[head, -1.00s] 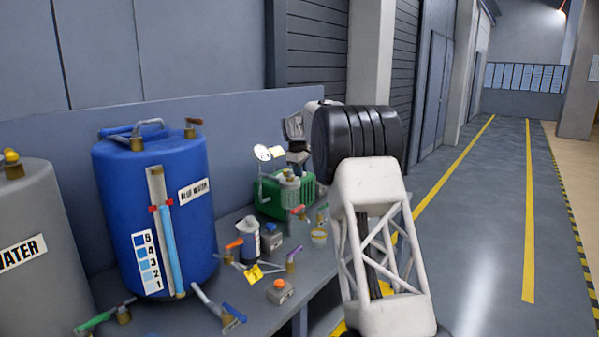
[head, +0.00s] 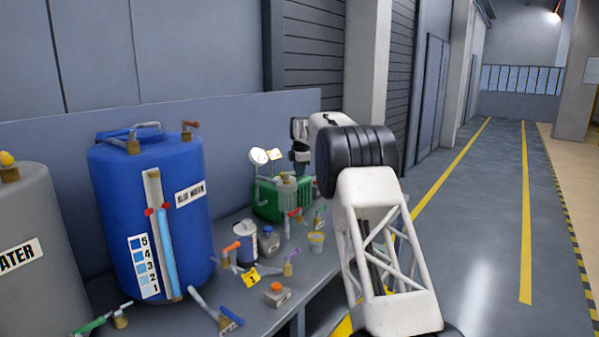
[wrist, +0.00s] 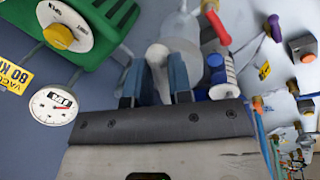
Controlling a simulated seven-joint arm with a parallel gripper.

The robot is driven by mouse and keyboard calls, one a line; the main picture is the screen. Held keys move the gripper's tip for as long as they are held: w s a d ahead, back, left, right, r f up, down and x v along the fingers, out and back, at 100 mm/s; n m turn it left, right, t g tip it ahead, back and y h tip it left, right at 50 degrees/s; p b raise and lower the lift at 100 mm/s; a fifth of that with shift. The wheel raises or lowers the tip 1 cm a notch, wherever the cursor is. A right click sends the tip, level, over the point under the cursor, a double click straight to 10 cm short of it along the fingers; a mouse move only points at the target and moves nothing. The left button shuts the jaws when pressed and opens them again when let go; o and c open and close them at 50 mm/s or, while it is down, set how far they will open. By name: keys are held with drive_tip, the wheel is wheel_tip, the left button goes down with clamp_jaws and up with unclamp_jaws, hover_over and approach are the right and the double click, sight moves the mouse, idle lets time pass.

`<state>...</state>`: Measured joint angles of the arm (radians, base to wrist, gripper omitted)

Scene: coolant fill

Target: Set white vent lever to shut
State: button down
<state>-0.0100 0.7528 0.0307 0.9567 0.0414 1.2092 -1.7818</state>
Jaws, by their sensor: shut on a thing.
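In the wrist view, the white lever (wrist: 157,58) is a pale rounded bar between the two blue-grey fingers of my gripper (wrist: 156,72). My gripper is shut on it; the fingers hide part of its sides. Its set position cannot be read from here. In the head view, my gripper (head: 300,157) is small, pointing down just above and behind the green machine (head: 282,197); the lever cannot be made out there. The green machine (wrist: 75,28) is at the upper left of the wrist view, with a yellow knob (wrist: 60,36) on a white dial.
A round white gauge (head: 258,156) stands close left of my gripper; it also shows in the wrist view (wrist: 53,105). A blue barrel (head: 120,205) and a grey tank (head: 40,285) stand at left. Coloured valve levers, a white can (head: 243,240) and small bottles crowd the bench.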

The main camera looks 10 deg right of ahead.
drive_tip(key=shift+w+a+n+g+y, duration=0.1)
drive_tip(key=shift+w+a+n+y, duration=0.25)
drive_tip(key=shift+n, duration=0.8)
drive_tip(key=shift+w+a+n+g+y, duration=0.1)
drive_tip(key=shift+w+n, duration=0.5)
drive_tip(key=shift+n, duration=0.5)
drive_tip(key=shift+w+a+n+g+y, duration=0.2)
drive_tip(key=shift+w+n, duration=0.25)
drive_tip(key=shift+n, duration=0.7)
drive_tip(key=shift+a, duration=0.1)
drive_tip(key=c, duration=1)
unclamp_jaws()
drive_tip(key=shift+c, duration=0.2)
drive_tip(key=shift+r, duration=0.1)
wheel_tip(320, 180, up, 8)
drive_tip(key=s+d, duration=0.1)
drive_tip(key=shift+f, duration=0.25)
drive_tip(key=shift+s+d, duration=0.1)
